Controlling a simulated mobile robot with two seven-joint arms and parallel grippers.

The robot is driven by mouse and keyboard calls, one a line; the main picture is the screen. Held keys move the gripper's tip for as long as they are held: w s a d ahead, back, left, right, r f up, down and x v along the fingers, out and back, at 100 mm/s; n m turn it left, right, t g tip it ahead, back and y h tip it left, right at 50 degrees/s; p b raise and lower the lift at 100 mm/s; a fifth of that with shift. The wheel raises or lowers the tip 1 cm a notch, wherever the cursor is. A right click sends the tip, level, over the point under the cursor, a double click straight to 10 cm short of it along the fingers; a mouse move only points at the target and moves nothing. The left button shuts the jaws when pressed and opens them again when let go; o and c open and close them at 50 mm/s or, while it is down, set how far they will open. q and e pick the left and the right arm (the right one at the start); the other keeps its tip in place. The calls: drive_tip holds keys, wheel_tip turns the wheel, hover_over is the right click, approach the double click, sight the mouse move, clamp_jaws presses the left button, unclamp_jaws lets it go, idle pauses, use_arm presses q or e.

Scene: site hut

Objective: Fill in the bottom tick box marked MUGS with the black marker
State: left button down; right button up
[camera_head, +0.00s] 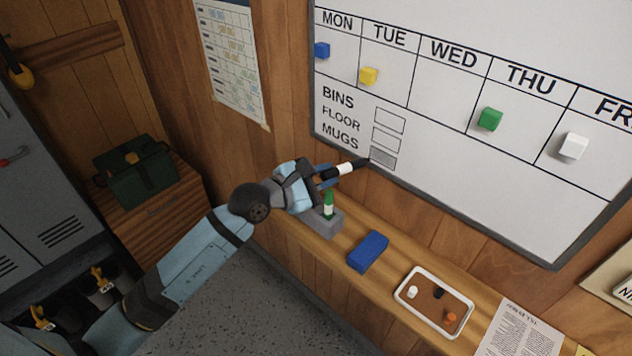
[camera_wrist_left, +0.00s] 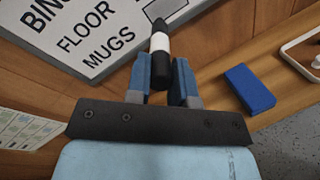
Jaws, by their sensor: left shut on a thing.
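My left gripper (camera_head: 326,172) is shut on the black marker (camera_head: 345,169), which has a white band and a black tip. The marker also shows in the left wrist view (camera_wrist_left: 160,48), gripped between the blue fingers. Its tip points at the whiteboard (camera_head: 440,125), close to the lower left of the bottom tick box (camera_head: 383,158) beside MUGS. I cannot tell whether the tip touches the board. The MUGS box looks grey inside. My right gripper is not in view.
On the wooden ledge below the board are a grey holder (camera_head: 325,222) with a green marker (camera_head: 328,203), a blue block (camera_head: 368,251) and a white-rimmed tray (camera_head: 404,303) with small magnets. Coloured magnets sit on the board above. A paper sheet (camera_head: 519,332) lies at right.

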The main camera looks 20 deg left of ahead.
use_arm(q)
drive_tip(key=shift+w+d, duration=0.15)
drive_tip(key=shift+w, duration=0.3)
idle(0.5)
drive_tip(key=shift+w+d, duration=0.25)
drive_tip(key=shift+w, duration=0.4)
idle(0.3)
drive_tip(key=shift+s+d+p, duration=0.3)
drive_tip(key=shift+d, duration=0.15)
drive_tip(key=shift+r, duration=0.1)
drive_tip(key=shift+s+d, duration=0.1)
drive_tip(key=shift+d, duration=0.35)
drive_tip(key=shift+d+p, duration=0.1)
drive_tip(key=shift+p, duration=0.3)
